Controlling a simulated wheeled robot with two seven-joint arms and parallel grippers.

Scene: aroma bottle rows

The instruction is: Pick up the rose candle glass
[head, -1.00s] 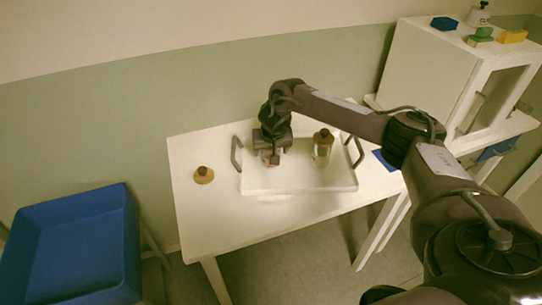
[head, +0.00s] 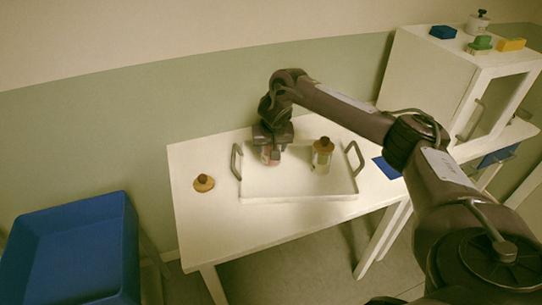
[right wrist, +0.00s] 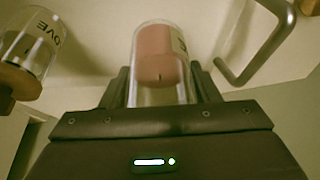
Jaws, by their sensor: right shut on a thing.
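The rose candle glass (right wrist: 160,58) is a clear glass with pink wax and a pale label. In the right wrist view it stands between the two fingers of my right gripper (right wrist: 161,90), which is shut on it. In the head view the glass (head: 268,156) shows as a small pink patch under my right gripper (head: 271,150), over the left part of the white tray (head: 300,189). It appears a little above the tray floor; the gripper hides part of it. My left gripper is not in view.
A small brown-topped object (head: 203,183) sits on the table left of the tray. Grey handles (head: 236,161) rise at both tray ends. A blue bin (head: 75,250) stands at left.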

